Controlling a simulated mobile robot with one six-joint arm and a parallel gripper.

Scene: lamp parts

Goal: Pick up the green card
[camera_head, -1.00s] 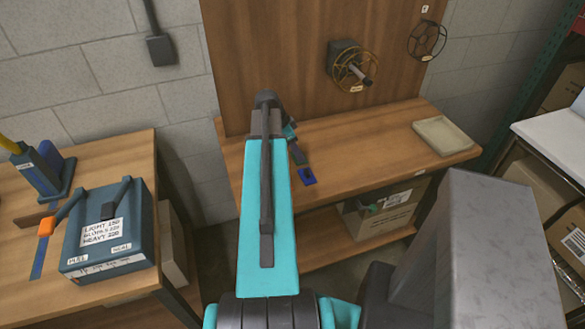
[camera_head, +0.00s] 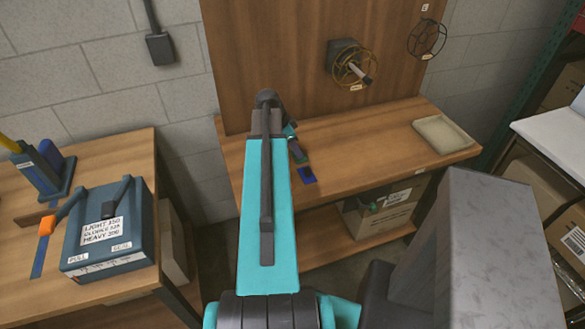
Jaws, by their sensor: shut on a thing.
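My gripper (camera_head: 298,154) is at the far end of my teal arm, low over the middle of the back workbench. It is small in the picture and partly behind my arm. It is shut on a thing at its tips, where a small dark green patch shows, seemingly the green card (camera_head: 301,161). The rest of the card is hidden or too small to make out. A small blue piece (camera_head: 308,175) lies on the bench just in front of the tips. I cannot tell whether the card touches the bench.
The back workbench (camera_head: 370,150) has a pale tray (camera_head: 444,135) at its right and free wood between. A cardboard box (camera_head: 385,215) stands on the shelf below. A blue sealer box (camera_head: 110,235) sits on the left bench.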

